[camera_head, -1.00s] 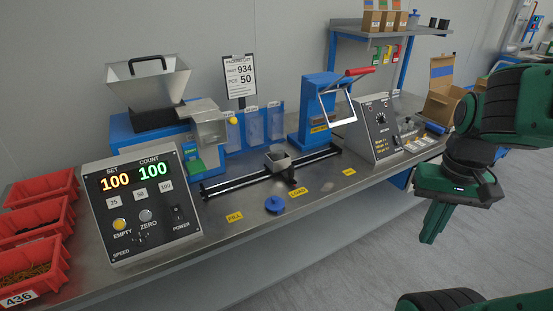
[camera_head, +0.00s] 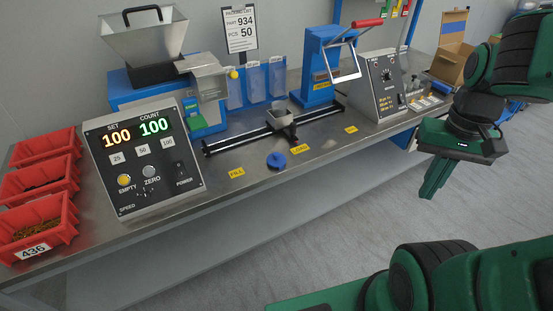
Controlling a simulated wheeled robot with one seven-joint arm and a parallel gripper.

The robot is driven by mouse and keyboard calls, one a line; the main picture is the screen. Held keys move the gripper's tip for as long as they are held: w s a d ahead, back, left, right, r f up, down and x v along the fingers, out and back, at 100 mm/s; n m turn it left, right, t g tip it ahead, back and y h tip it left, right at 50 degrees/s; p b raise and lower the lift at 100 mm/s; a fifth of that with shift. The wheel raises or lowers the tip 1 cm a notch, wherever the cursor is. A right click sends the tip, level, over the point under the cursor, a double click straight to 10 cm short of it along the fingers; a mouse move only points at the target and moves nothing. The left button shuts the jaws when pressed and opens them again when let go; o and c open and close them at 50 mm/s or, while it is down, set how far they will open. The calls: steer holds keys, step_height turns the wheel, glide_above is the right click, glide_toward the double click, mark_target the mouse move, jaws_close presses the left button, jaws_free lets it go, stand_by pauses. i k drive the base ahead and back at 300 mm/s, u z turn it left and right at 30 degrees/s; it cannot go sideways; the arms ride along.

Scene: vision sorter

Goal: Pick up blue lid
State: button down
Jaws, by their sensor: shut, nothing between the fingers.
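The blue lid (camera_head: 276,160) is a small round disc with a knob on top. It lies on the steel workbench (camera_head: 215,196) near the front edge, between the yellow FILL label (camera_head: 237,173) and the yellow LOAD label (camera_head: 300,149). My gripper (camera_head: 428,190) is at the right, off the bench's front side, pointing down with its green fingers together and nothing held. It is well apart from the lid. Nothing covers the lid.
A black rail with a small grey cup (camera_head: 281,118) runs behind the lid. The counter box (camera_head: 145,155) stands left, with red bins (camera_head: 40,225) beyond it. A blue press (camera_head: 322,65) and a grey control box (camera_head: 379,83) stand behind to the right. Bench around the lid is clear.

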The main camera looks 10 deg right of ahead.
mark_target(275, 160)
steer(key=z, duration=1.85)
steer(key=k, duration=0.8)
steer(key=u, duration=1.2)
steer(key=i, duration=0.95)
steer(key=u, duration=0.05)
